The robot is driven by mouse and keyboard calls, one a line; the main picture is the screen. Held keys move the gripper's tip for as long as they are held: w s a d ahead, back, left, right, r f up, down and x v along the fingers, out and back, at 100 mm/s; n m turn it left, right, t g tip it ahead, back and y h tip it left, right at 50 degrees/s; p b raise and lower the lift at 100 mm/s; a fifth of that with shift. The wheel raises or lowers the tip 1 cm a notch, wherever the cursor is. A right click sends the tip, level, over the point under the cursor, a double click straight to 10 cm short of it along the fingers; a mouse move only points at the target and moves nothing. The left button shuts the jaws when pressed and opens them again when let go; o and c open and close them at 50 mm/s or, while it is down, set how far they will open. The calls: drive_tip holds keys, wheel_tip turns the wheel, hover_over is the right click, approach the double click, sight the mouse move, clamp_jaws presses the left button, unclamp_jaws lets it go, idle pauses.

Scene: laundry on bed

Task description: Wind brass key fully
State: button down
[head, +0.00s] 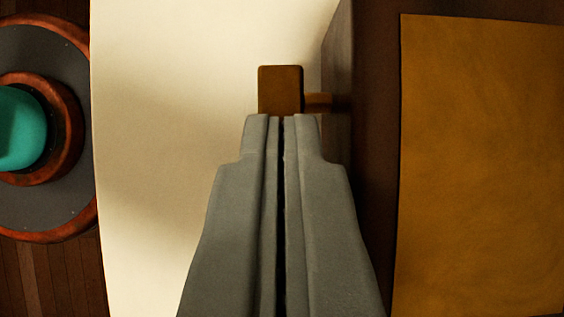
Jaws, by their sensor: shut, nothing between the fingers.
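The brass key (281,88) shows as a brown, flat-ended block in the upper middle of the head view. A short shaft (318,102) runs from it to the right into the side of a dark brown wooden box (345,60). My gripper (282,118) is shut and empty, its grey fingers pressed together with a thin dark line between them. The fingertips are right at the near edge of the key and overlap it in the picture. I cannot tell whether they touch it. The lower part of the key is hidden by the fingertips.
An ochre panel (480,165) covers the right side on the dark wood. A pale cream surface (150,150) lies beneath and left of the key, mostly clear. At far left, a round grey disc (60,190) with a reddish rim carries a teal dome (20,128), over wooden floorboards.

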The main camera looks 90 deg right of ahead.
drive_tip(key=shift+d, duration=0.1)
drive_tip(key=shift+d+r, duration=0.3)
drive_tip(key=shift+d, duration=0.4)
drive_tip(key=shift+a, duration=0.1)
